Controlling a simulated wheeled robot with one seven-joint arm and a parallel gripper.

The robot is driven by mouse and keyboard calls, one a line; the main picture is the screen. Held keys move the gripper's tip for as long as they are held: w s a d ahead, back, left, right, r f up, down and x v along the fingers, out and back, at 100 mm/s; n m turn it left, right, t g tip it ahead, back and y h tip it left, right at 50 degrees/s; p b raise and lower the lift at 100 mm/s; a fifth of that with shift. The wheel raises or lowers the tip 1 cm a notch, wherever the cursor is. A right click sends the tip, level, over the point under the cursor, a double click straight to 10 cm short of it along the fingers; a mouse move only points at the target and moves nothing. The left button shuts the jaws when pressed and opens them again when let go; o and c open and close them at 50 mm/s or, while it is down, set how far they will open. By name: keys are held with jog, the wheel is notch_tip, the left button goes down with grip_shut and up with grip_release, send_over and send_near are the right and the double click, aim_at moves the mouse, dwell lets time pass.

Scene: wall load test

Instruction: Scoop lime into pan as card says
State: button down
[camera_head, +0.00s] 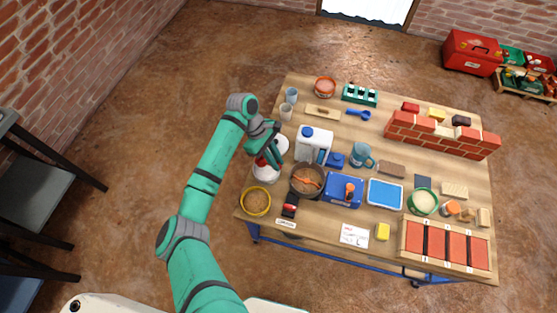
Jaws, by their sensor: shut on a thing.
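My gripper (272,158) is at the left end of the workbench, above a white tub (266,175). It is shut on a small red thing (262,160), perhaps a scoop handle; my fingers hide most of it. Whether the held thing touches the tub's contents cannot be told. A round brown pan (298,191) with an orange tool inside stands just right of the tub. A white card (354,236) with red and dark marks lies at the front edge, its writing too small to read.
A yellow-rimmed bowl of brown material (256,201) stands in front of the tub. A white jug with a blue cap (313,146) stands behind the pan. A blue box (343,191), a blue tray (385,193) and a brick wall (440,137) lie further right.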

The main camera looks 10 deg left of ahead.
jog(key=shift+f, duration=1.65)
jog(key=shift+r, duration=2.65)
